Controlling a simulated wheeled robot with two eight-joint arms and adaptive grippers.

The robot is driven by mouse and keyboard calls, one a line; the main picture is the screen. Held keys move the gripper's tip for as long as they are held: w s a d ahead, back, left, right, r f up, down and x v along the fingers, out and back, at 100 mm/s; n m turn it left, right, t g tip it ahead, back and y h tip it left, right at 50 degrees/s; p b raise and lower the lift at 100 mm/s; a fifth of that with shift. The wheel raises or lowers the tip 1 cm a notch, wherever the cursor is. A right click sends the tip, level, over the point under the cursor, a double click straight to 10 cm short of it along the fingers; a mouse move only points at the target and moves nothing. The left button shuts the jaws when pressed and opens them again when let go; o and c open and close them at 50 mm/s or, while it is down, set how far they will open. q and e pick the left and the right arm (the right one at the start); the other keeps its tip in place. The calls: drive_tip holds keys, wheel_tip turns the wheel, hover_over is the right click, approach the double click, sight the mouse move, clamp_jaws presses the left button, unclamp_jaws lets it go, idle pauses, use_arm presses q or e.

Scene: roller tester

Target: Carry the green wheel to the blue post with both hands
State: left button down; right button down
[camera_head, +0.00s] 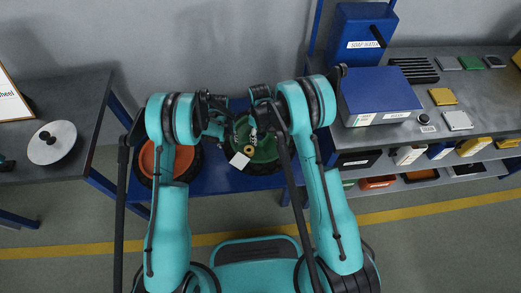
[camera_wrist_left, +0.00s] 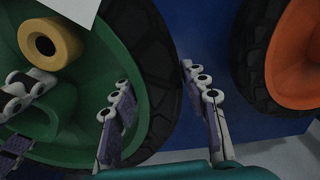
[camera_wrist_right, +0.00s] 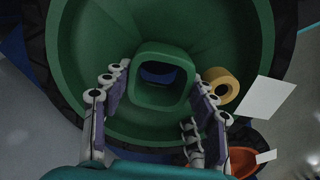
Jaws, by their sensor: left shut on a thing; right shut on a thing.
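The green wheel (camera_head: 265,152) has a black tyre and lies on a blue surface in the head view. Its green dish also shows in the left wrist view (camera_wrist_left: 75,115). My left gripper (camera_wrist_left: 157,78) is shut on the tyre, one finger inside the rim and one outside. My right gripper (camera_wrist_right: 160,75) is shut on the square green hub (camera_wrist_right: 160,98) at the wheel's middle. A yellow ring (camera_wrist_right: 222,88) and a white tag (camera_wrist_right: 268,97) are by the hub. A thin blue upright (camera_head: 316,35) stands behind; I cannot tell whether it is the blue post.
An orange wheel (camera_head: 149,160) lies left of the green one, partly behind my left arm. A grey table (camera_head: 75,105) with a white disc (camera_head: 52,142) is at left. A grey bench (camera_head: 475,85) at right holds a blue box (camera_head: 378,92) and small blocks.

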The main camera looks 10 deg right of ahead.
use_arm(q)
drive_tip(key=shift+f, duration=0.1)
use_arm(e)
drive_tip(key=shift+f, duration=0.1)
